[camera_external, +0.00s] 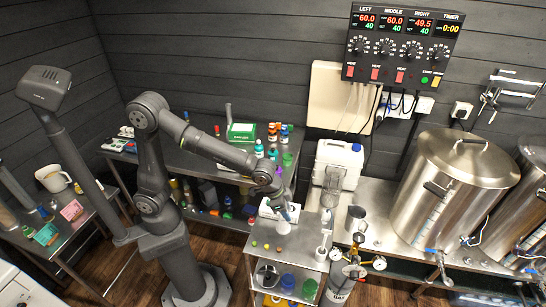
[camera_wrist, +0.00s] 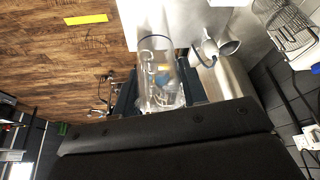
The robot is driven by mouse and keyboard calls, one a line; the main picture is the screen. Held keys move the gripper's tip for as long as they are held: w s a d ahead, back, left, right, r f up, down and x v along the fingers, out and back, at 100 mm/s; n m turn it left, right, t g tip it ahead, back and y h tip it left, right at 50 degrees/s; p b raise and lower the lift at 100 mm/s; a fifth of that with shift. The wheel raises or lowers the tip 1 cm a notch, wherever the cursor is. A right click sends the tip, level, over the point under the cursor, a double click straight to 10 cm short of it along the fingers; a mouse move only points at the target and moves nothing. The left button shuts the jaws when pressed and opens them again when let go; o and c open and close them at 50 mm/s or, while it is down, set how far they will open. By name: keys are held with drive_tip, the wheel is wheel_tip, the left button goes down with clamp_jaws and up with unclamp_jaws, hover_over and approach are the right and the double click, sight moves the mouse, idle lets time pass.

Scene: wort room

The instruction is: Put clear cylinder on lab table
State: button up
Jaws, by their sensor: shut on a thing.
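The clear cylinder (camera_wrist: 158,72) shows in the wrist view as a transparent tube between the two dark fingers of my gripper (camera_wrist: 160,95). My gripper is shut on it. In the external view my gripper (camera_external: 284,205) hangs over the small metal-topped stand in the middle; the cylinder is too small there to make out clearly. A grey metal table (camera_external: 170,158) with bottles on it stands along the back wall, left of my gripper. The pictures do not tell which surface is called the lab table.
The small stand (camera_external: 272,262) holds several small coloured items. Right of it are a white canister (camera_external: 337,165), a metal jug (camera_external: 355,220) and a large steel kettle (camera_external: 455,190). A green box (camera_external: 241,132) and several bottles crowd the back table's right end.

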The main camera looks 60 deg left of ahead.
drive_tip(key=w+a+r+n+y, duration=0.2)
drive_tip(key=a+n, duration=0.2)
drive_tip(key=a, duration=1.4)
drive_tip(key=w+a+r+n+y, duration=0.15)
drive_tip(key=a+n, duration=0.25)
drive_tip(key=a, duration=1.3)
drive_tip(key=s+a+r+n+y, duration=0.1)
drive_tip(key=s+a+n, duration=0.4)
drive_tip(key=a, duration=0.6)
drive_tip(key=s+a+r+n+y, duration=0.1)
drive_tip(key=s+a+r+n, duration=0.1)
drive_tip(key=s+a, duration=0.65)
drive_tip(key=s+a+f, duration=0.1)
drive_tip(key=a+f, duration=1)
drive_tip(key=a, duration=0.2)
drive_tip(key=shift+s+a+g, duration=0.15)
drive_tip(key=shift+a+g, duration=0.1)
drive_tip(key=shift+g, duration=0.05)
drive_tip(key=shift+f, duration=0.15)
drive_tip(key=o, duration=1.3)
